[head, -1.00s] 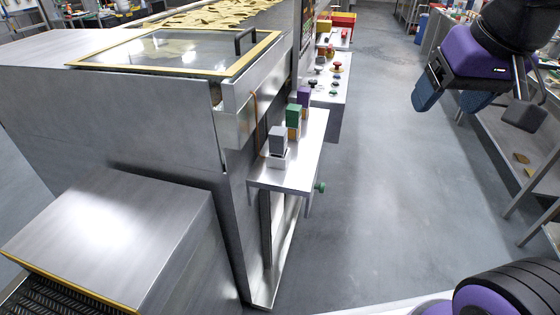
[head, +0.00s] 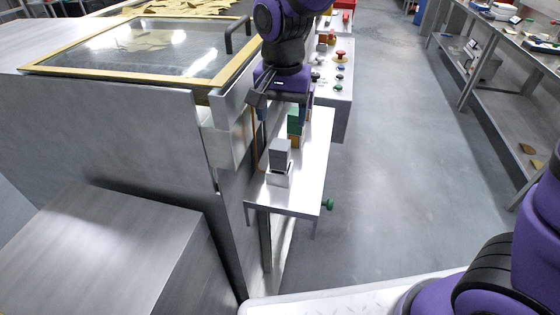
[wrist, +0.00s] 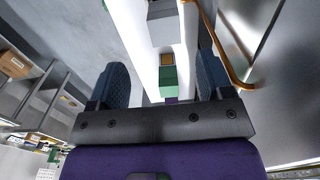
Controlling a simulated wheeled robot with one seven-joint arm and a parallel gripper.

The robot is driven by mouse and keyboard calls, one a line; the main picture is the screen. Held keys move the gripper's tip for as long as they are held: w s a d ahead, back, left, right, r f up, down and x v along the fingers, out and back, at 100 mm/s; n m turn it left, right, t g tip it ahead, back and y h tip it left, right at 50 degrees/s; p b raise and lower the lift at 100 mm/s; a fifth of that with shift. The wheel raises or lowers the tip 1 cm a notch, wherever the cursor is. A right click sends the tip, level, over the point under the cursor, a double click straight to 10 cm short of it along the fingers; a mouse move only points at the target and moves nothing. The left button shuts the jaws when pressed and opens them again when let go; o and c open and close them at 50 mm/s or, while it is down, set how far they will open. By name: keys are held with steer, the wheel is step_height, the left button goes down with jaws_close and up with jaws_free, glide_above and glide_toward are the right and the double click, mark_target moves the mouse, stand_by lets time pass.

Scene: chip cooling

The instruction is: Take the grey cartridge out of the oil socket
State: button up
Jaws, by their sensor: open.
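The grey cartridge (head: 280,153) stands upright in a pale socket (head: 279,180) at the near end of a narrow metal shelf (head: 258,212). A green cartridge (head: 295,121) stands behind it in an orange-yellow socket (head: 296,140). My gripper (head: 283,113) is open and empty over the shelf, beyond the grey cartridge and close to the green one. In the wrist view, the green cartridge (wrist: 168,78) shows between the two fingers, and the grey cartridge (wrist: 162,30) shows farther up, beyond the fingertips. My gripper hides the far part of the shelf.
A metal fryer with a yellow-framed glass lid (head: 140,48) and black handle borders the shelf on the left. An orange-brown pipe (wrist: 215,45) runs beside the shelf. The aisle floor (head: 390,150) is clear.

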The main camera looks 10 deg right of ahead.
mark_target(280, 144)
steer(key=f, duration=0.5)
steer(key=shift+a+f, duration=0.2)
steer(key=shift+f, duration=0.2)
steer(key=shift+w+f, duration=0.2)
steer(key=shift+f, duration=1.1)
steer(key=shift+w+f, duration=0.2)
steer(key=shift+f, duration=1.1)
steer(key=c, duration=1.1)
